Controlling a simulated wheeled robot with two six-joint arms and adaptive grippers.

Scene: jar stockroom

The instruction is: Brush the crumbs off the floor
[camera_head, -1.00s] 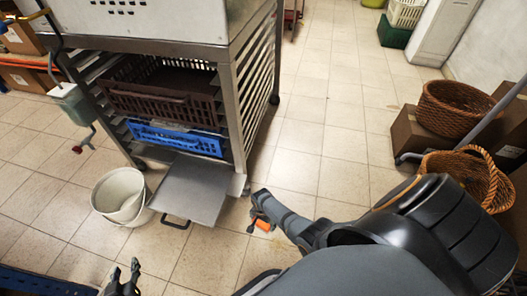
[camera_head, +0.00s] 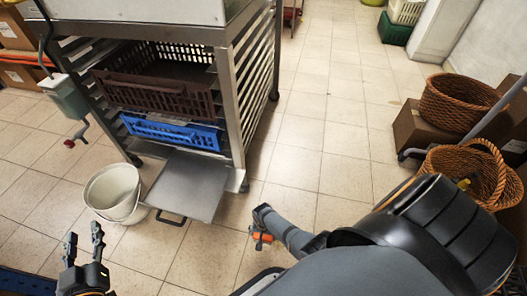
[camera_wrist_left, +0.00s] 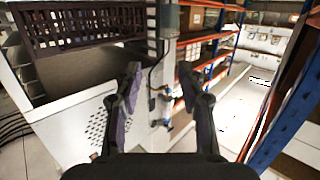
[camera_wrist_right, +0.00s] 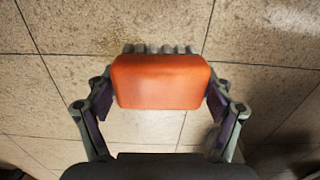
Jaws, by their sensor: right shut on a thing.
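My right gripper (camera_head: 262,222) is low over the floor (camera_head: 290,185) and shut on an orange brush (camera_head: 262,238). In the right wrist view, the brush (camera_wrist_right: 160,82) sits between both fingers, with grey bristles showing at its far edge. I cannot tell whether the bristles touch the tiles. I cannot make out crumbs for certain; the tiles in the right wrist view are speckled. My left gripper (camera_head: 84,245) is open and empty at the lower left.
A metal rack (camera_head: 238,105) holds a brown crate (camera_head: 155,92) and a blue crate (camera_head: 172,133). A white bucket (camera_head: 112,192) stands left of the pan. Wicker baskets (camera_head: 462,103) and cardboard boxes (camera_head: 420,132) line the right side. The middle aisle is clear.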

